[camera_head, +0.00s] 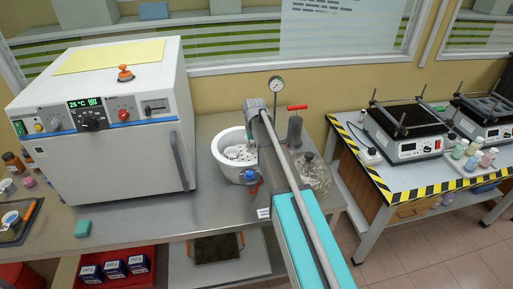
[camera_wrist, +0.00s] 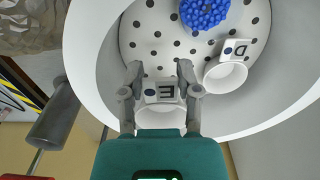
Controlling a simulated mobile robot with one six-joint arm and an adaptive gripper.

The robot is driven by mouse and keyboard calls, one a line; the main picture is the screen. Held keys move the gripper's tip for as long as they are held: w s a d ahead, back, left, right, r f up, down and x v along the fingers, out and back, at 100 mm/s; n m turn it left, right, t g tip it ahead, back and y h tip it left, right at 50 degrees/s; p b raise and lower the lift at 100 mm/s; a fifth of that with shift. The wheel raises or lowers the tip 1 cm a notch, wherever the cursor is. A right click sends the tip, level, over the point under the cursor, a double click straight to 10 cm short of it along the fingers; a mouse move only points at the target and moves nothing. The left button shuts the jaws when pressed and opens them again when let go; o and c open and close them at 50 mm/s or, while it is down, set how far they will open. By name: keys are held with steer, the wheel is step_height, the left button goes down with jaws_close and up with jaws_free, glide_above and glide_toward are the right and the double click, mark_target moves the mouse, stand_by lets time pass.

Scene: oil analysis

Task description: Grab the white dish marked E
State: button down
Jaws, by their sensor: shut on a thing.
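The white dish marked E (camera_wrist: 160,115) is in the wrist view, with its black E and a blue dot on a tag at its far side. The two fingers of my gripper (camera_wrist: 161,91) are on either side of the dish's tag, shut on it. The dish is over the edge of a perforated white plate (camera_wrist: 146,48) inside a white round vessel (camera_head: 218,153). In the head view my arm reaches over this vessel and hides my gripper and the dish.
A white dish marked D (camera_wrist: 225,76) and a pile of blue beads (camera_wrist: 203,12) are on the perforated plate. The vessel wall (camera_wrist: 88,60) curves closely around. A white oven (camera_head: 105,165) stands left. A glass jar (camera_head: 314,176) stands right.

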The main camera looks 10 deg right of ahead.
steer(key=shift+r+p, duration=1.5)
steer(key=shift+r, duration=0.45)
